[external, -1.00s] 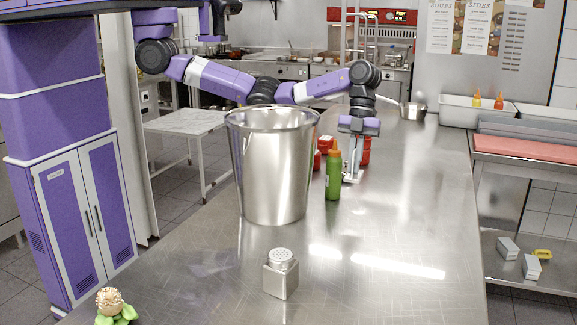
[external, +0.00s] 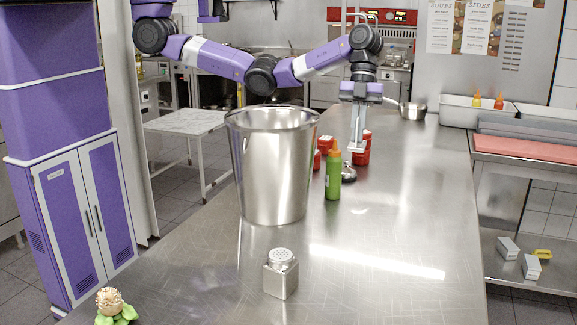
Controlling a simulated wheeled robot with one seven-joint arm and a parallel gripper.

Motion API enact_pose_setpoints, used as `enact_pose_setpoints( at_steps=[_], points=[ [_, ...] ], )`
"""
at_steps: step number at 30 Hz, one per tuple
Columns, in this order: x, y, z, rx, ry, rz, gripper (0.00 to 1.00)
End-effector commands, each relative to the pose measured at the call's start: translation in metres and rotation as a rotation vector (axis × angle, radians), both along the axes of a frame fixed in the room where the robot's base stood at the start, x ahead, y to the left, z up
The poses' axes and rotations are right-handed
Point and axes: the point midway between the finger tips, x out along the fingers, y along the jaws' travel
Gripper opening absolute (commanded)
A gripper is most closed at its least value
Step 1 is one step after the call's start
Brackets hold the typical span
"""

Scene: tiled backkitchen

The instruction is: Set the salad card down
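My gripper (external: 357,148) points straight down over the steel counter, behind and right of the green bottle (external: 334,176). Its fingers look close together from this side, and I cannot tell whether they are open or shut. A small domed metal piece (external: 349,173) stands on the counter just below the fingertips, partly beside the green bottle. I cannot make out a salad card for certain, either in the gripper or on the counter.
A tall steel bucket (external: 272,175) stands left of the green bottle. Red containers (external: 362,156) stand close behind the gripper. A metal shaker (external: 281,275) is nearer the camera. The counter (external: 415,220) is clear to the right. A steel pan (external: 413,110) sits at the far end.

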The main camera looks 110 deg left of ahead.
Motion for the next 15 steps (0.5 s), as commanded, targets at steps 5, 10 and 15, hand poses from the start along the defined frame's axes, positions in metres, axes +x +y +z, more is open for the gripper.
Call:
enact_pose_setpoints(
  at_steps=[5, 10, 15],
  points=[
    [0.014, -0.061, 0.031, -0.007, -0.004, 0.203, 0.00],
    [0.019, -0.110, 0.060, -0.009, -0.002, 0.493, 0.00],
    [0.015, -0.144, 0.081, -0.008, -0.001, 0.797, 0.00]
  ],
)
